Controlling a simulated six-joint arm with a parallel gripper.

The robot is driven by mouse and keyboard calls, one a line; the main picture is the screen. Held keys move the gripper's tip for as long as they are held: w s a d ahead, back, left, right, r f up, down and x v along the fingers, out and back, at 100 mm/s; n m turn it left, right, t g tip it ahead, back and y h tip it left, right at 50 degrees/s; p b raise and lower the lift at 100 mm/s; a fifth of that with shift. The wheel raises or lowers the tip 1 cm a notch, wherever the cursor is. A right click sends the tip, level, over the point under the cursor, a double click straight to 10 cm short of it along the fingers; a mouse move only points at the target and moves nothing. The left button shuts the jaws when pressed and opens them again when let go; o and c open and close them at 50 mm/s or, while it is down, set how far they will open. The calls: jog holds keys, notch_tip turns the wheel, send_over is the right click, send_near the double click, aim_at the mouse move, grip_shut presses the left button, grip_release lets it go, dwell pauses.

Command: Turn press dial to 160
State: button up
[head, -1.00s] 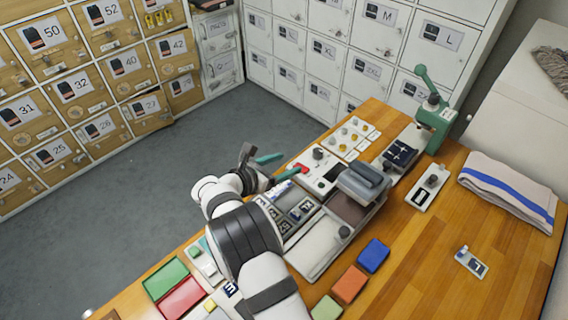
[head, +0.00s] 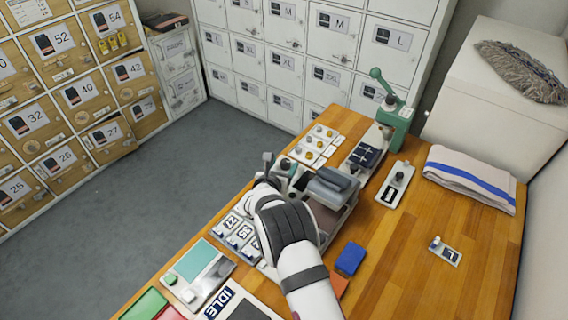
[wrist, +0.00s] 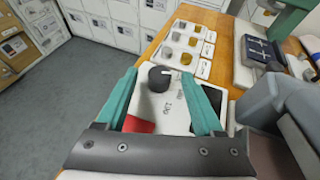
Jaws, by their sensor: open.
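The press dial is a round black knob (wrist: 160,78) with a short white mark near its right side in the wrist view. It sits on a pale control panel (wrist: 165,110) with small lettering I cannot read. My gripper (wrist: 159,75) is open, its two teal fingers apart, with the dial between their tips in the picture; I cannot tell whether they touch it. In the head view the dial (head: 285,163) shows beside my gripper, which is mostly hidden by my wrist. The heat press (head: 331,184) with its grey upper plate stands just right of it.
A card with several silver and gold studs (wrist: 183,45) lies beyond the dial. A green hand press (head: 398,115) stands behind. A blue block (head: 350,258) lies on the wooden table (head: 420,275). A red patch (wrist: 138,125) shows near the left finger.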

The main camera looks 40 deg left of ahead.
jog(key=shift+w+a+f, duration=0.2)
jog(key=shift+w+f, duration=0.05)
jog(key=shift+w, duration=0.3)
jog(key=shift+c, duration=0.2)
grip_shut()
jog(key=shift+a+m+t+h, duration=0.25)
jog(key=shift+m+t+h, duration=0.05)
jog(key=shift+m+h, duration=1.6)
jog(key=shift+h, duration=0.3)
jog(key=shift+o, duration=0.2)
grip_release()
jog(key=shift+s, duration=0.1)
